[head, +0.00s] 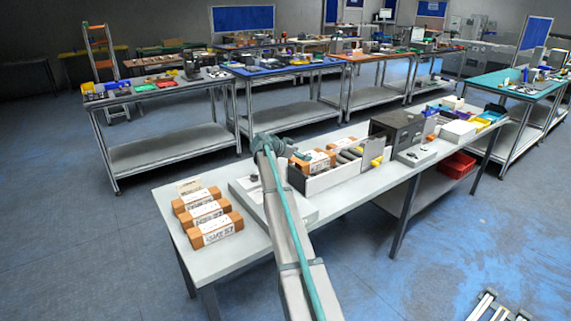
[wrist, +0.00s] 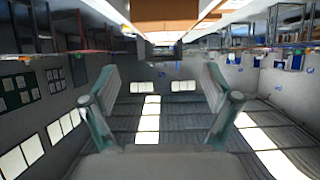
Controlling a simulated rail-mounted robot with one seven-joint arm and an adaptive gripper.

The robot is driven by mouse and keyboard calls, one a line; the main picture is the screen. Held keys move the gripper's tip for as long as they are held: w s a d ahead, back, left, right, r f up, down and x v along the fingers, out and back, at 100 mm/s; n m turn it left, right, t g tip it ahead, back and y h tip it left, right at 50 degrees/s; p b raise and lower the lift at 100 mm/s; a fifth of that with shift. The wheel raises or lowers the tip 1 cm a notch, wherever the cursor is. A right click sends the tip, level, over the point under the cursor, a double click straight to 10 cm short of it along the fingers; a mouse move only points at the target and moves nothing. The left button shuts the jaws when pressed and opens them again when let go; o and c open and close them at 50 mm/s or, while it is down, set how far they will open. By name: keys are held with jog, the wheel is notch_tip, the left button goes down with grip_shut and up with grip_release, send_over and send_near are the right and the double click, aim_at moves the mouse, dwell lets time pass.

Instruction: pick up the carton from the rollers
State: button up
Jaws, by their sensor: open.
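Several brown cartons with white labels (head: 215,230) lie in a row on the left end of the near table. More brown cartons (head: 315,160) sit in a long white tray beside grey cylinder shapes; I cannot tell which surface is the rollers. In the wrist view, which is upside down, my gripper (wrist: 160,76) has its two fingers spread wide with nothing between them. A brown block, probably a carton (wrist: 180,12), shows at the top edge, beyond the fingertips and apart from them. In the head view my arm reaches the tray's left end; the fingers are not clear.
The near table (head: 250,240) also holds a dark box (head: 397,130) and white boxes further right. A red bin (head: 457,165) is on its lower shelf. Cluttered workbenches stand behind. Bare tabletop shows around the left cartons.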

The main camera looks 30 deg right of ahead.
aim_at(316, 158)
jog(key=shift+w+a+f, duration=0.15)
jog(key=shift+w+f, duration=0.2)
jog(key=shift+w, duration=0.05)
jog(key=shift+d+f, duration=0.15)
jog(key=shift+d, duration=0.05)
jog(key=p+x, duration=0.1)
jog(key=x, duration=0.4)
jog(key=shift+p, duration=0.3)
jog(key=shift+d+p, duration=0.45)
jog(key=shift+d, duration=0.15)
jog(key=p+x, duration=0.1)
jog(key=x, duration=0.2)
jog(key=shift+d+f, duration=0.1)
jog(key=shift+d, duration=0.1)
jog(key=shift+d+f, duration=0.2)
jog(key=c, duration=1.7)
